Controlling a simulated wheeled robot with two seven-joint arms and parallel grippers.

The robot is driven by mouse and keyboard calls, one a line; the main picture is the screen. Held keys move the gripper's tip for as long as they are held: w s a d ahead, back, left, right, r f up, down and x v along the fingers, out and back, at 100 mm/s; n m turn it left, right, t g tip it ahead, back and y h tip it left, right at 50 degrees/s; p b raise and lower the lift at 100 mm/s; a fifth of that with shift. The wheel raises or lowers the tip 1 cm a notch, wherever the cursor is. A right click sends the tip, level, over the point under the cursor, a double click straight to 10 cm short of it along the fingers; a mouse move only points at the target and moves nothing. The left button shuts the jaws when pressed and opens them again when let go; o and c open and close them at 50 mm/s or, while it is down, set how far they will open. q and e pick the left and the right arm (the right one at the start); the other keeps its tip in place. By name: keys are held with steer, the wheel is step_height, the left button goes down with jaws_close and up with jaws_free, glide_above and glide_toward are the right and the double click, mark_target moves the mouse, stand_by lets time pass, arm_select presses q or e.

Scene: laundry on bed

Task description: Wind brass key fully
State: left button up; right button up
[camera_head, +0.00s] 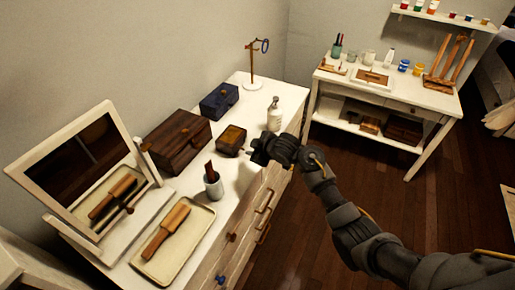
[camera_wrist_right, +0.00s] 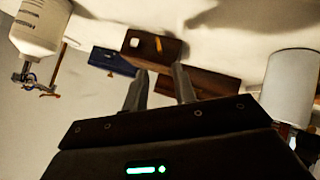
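A small dark brown box (camera_head: 231,139) with a yellowish top stands on the white dresser, left of my right gripper (camera_head: 256,150). In the right wrist view, which looks upside down, a small brown box (camera_wrist_right: 139,43) shows beyond the fingers. A thin yellow, brass-like piece (camera_wrist_right: 158,45) is on its face and may be the key. My right gripper also shows in the wrist view (camera_wrist_right: 159,70), its two fingers apart and nothing between them. It appears apart from the box. My left gripper is in neither view.
On the dresser (camera_head: 232,188) stand a white bottle (camera_head: 274,115), a cup (camera_head: 213,184), a larger wooden box (camera_head: 178,143), a blue box (camera_head: 219,101), a key stand (camera_head: 252,68), a brush tray (camera_head: 172,243) and a mirror (camera_head: 82,170). A white desk (camera_head: 388,95) stands behind.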

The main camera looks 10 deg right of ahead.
steer(key=v, duration=0.3)
steer(key=shift+s+d, duration=0.1)
